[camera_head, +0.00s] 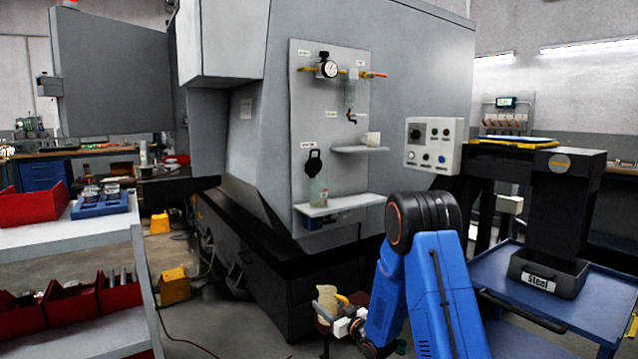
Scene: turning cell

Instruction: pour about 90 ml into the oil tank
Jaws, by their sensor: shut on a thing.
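My gripper (332,315) is low in front of the machine's base, at bottom centre. It is shut on a pale beige jug-like vessel (327,297). The vessel's contents and exact tilt cannot be made out. On the grey wall panel (335,222), a small clear vessel (350,93) hangs below the pipe, above a small tap (351,117). It may be the oil tank, but its label is too small to read. A greenish clear bottle (318,191) stands on the lower shelf (345,205). My gripper is well below and apart from both.
A white cup (372,139) sits on the upper shelf (349,150). A blue cart (598,300) with a bin marked steel (547,277) stands right. Red bins (72,308) fill the left rack.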

